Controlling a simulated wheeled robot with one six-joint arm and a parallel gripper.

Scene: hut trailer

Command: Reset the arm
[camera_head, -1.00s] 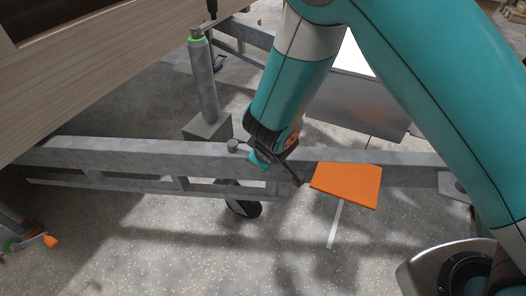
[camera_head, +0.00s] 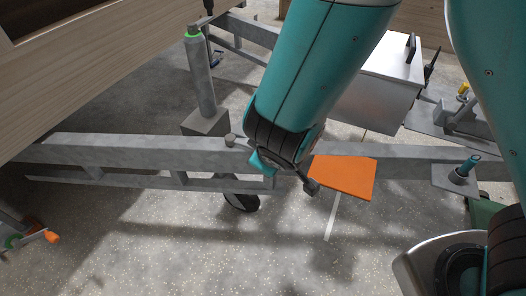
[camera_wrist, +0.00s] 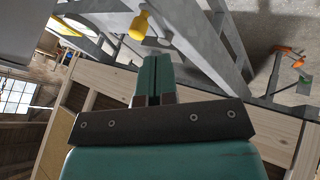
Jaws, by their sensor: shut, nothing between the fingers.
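My arm hangs down from the top of the head view, in front of the grey trailer beam. Its wrist end is just left of the orange plate (camera_head: 342,178). My gripper's fingers are largely hidden by the wrist in the head view. In the wrist view my gripper (camera_wrist: 155,72) shows its two teal fingers side by side, closed against each other, with nothing held. The fingers point toward grey metal frame parts, but I cannot tell how far away these are.
A grey trailer beam (camera_head: 110,150) crosses the head view. A silver box (camera_head: 375,95) is behind my arm. A yellow knob (camera_wrist: 139,25) is near the fingers in the wrist view.

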